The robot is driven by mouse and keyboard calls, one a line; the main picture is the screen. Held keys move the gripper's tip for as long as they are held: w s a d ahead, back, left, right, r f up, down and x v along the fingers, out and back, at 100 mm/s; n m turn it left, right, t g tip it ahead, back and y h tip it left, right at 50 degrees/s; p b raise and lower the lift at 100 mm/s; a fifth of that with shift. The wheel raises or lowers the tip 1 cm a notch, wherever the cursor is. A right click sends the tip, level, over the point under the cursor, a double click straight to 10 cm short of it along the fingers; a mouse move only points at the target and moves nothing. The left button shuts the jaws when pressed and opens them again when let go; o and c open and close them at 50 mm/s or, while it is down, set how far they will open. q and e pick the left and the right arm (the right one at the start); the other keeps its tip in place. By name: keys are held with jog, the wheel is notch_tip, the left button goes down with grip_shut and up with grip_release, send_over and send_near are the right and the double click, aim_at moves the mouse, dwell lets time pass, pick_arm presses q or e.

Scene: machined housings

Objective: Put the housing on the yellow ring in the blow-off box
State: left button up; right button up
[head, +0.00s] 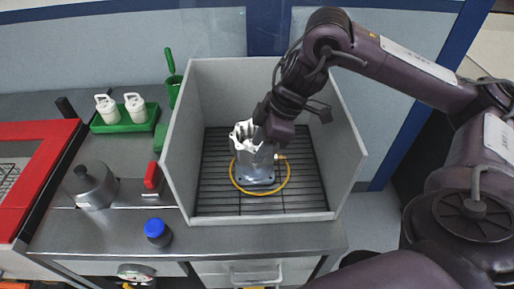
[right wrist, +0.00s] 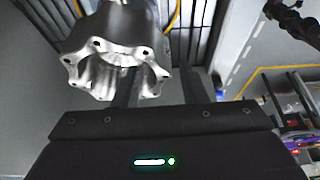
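The grey metal housing (head: 254,158) stands upright on the dark grate inside the light-grey blow-off box (head: 200,110). The yellow ring (head: 283,184) lies on the grate around its base. In the right wrist view, the housing's scalloped, bolt-holed rim (right wrist: 116,58) is close to the fingers. My right gripper (head: 268,128) is at the housing's upper right side. In the wrist view its fingers (right wrist: 160,82) stand apart, with the rim near the left finger and partly overlapping it. Exact contact is unclear. My left gripper is not in view.
A green holder with a brush (head: 173,82) is beside the box wall. The box walls rise around the gripper.

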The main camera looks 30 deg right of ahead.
jog(key=p+v, duration=0.6)
jog(key=v, duration=0.3)
jog(key=shift+r, duration=0.35)
jog(key=shift+s+d, duration=0.1)
